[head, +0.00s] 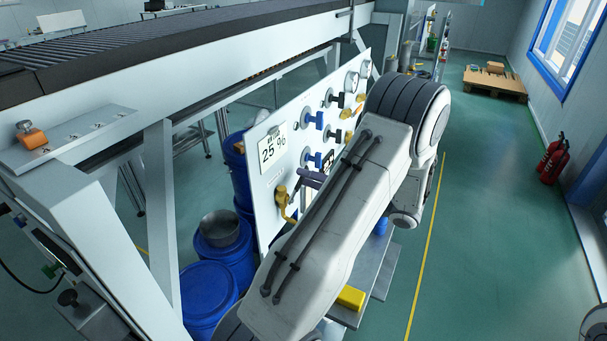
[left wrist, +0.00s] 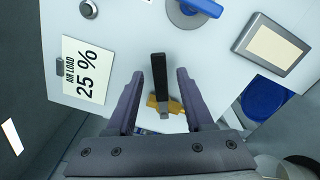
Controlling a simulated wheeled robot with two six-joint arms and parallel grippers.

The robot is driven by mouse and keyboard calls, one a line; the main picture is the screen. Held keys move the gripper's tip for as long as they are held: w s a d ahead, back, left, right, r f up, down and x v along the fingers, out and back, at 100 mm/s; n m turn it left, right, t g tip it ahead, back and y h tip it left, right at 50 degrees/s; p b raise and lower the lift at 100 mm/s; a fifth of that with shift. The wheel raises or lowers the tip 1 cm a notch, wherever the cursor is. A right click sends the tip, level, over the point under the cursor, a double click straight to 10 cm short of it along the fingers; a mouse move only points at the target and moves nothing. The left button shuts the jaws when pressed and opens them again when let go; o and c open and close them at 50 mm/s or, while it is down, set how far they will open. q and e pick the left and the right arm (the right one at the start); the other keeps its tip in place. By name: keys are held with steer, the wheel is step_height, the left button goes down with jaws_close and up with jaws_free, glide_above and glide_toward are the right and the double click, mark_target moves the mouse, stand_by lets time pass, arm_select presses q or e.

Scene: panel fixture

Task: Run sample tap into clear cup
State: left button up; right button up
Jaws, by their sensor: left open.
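The sample tap (head: 282,194) is a yellow fitting low on the white panel (head: 264,212), and a thin yellow spout seems to curve down from it. In the left wrist view the tap's yellow body (left wrist: 172,105) carries a black lever (left wrist: 159,80). My left gripper (left wrist: 160,74) is open, with one dark finger on each side of the lever and a visible gap on both sides. In the head view its fingers (head: 312,180) show beside the tap, and my arm hides part of the panel and shelf. I cannot make out a clear cup.
The panel carries a card reading 25 % (head: 272,148), blue-handled valves (head: 312,120) and gauges (head: 352,82). Blue drums (head: 208,288) and a metal pot (head: 220,228) stand behind it. A yellow block (head: 350,297) lies on the grey shelf (head: 382,272).

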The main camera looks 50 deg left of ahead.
arm_select(q)
steer(key=shift+x, duration=0.95)
jaws_close()
stand_by(0.8)
